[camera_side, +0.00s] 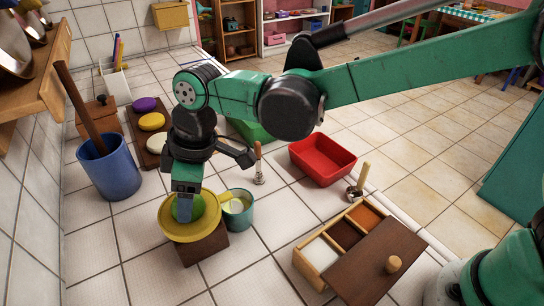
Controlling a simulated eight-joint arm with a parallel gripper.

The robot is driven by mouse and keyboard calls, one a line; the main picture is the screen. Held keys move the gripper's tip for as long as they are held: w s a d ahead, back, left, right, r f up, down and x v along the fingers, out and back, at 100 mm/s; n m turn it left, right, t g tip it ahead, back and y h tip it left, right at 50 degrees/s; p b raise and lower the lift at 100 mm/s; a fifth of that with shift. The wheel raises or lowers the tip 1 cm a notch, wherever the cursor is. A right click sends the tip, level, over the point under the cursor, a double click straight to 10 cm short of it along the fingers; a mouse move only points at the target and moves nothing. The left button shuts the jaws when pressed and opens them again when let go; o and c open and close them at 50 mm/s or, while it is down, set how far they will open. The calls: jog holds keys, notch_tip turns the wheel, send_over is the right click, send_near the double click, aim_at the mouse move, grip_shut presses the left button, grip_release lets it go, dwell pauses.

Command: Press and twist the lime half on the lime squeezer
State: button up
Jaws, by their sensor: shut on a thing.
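The lime half (197,209) shows as a green dome at the end of my gripper (185,208). My gripper points straight down and is shut on it. The lime half is over the middle of the yellow lime squeezer (178,231), a round dish standing on a dark wooden block (205,248). The squeezer's centre is hidden under the lime and the fingers, so I cannot tell how firmly they touch.
A teal cup (240,217) stands close at the squeezer's right. A blue bucket (108,168) with a wooden stick is at left. A red tray (322,160) and a divided wooden box (345,240) are at right. Tiles in front are clear.

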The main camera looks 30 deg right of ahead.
jog(key=shift+m, duration=0.5)
jog(key=n, duration=0.4)
jog(key=shift+g, duration=0.4)
jog(key=n+g, duration=0.1)
jog(key=n, duration=0.3)
jog(key=m+t, duration=0.1)
jog(key=m, duration=0.3)
jog(key=shift+m, duration=0.4)
jog(key=m+t, duration=0.1)
jog(key=m, duration=0.2)
jog(key=shift+f, duration=0.1)
